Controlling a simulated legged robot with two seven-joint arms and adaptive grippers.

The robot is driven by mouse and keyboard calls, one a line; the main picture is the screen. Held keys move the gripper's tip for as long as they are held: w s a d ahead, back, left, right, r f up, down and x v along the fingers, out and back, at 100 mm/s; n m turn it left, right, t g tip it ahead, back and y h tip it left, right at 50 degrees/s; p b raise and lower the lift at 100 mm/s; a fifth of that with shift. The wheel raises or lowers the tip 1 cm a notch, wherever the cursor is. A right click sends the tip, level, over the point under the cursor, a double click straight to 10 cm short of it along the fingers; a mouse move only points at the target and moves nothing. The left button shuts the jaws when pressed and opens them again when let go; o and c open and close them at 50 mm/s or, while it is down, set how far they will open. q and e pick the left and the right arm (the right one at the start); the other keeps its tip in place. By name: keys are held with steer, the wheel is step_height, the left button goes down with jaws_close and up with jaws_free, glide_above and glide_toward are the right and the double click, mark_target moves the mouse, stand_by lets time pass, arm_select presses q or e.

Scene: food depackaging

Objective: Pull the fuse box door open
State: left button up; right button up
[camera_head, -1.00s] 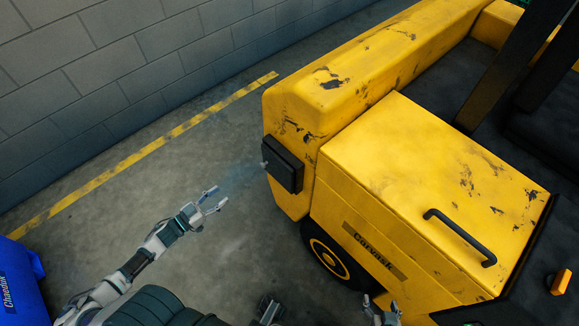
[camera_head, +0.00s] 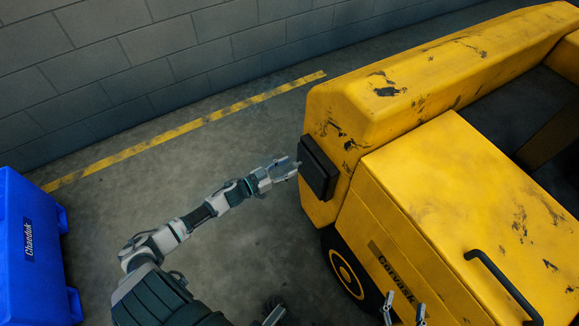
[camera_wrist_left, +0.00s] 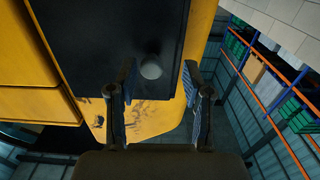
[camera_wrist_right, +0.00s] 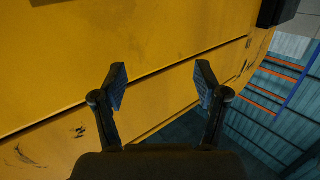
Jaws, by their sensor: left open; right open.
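The fuse box (camera_head: 319,167) is a dark box on the end face of the yellow vehicle, and its door looks shut. In the left wrist view the dark door (camera_wrist_left: 95,45) has a round grey knob (camera_wrist_left: 151,68). My left gripper (camera_head: 289,166) is open at the box, with the knob showing between its two fingers (camera_wrist_left: 162,85) in the left wrist view. I cannot tell whether the fingers touch it. My right gripper (camera_head: 404,308) is open and empty beside the vehicle's lower side; its fingers also show in the right wrist view (camera_wrist_right: 162,85).
The yellow vehicle (camera_head: 400,100) fills the right side, with a black wheel (camera_head: 345,272) below and a black handle (camera_head: 500,285) on its cover. A blue container (camera_head: 35,250) stands at the left. The floor (camera_head: 130,195) between them is clear, with a grey block wall (camera_head: 190,50) behind.

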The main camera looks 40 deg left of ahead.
arm_select(q)
steer(key=shift+w+d+r, duration=0.15)
steer(key=shift+d+r, duration=0.05)
steer(key=shift+d, duration=0.25)
steer(key=shift+w+d+r, duration=0.15)
steer(key=shift+d+r, duration=0.05)
steer(key=shift+d, duration=0.25)
steer(key=shift+a+f, duration=0.1)
steer(key=shift+a, duration=0.05)
steer(key=c, duration=0.7)
steer(key=shift+a, duration=0.2)
jaws_close()
steer(key=shift+s+a+f, duration=0.1)
steer(key=shift+a+f, duration=0.05)
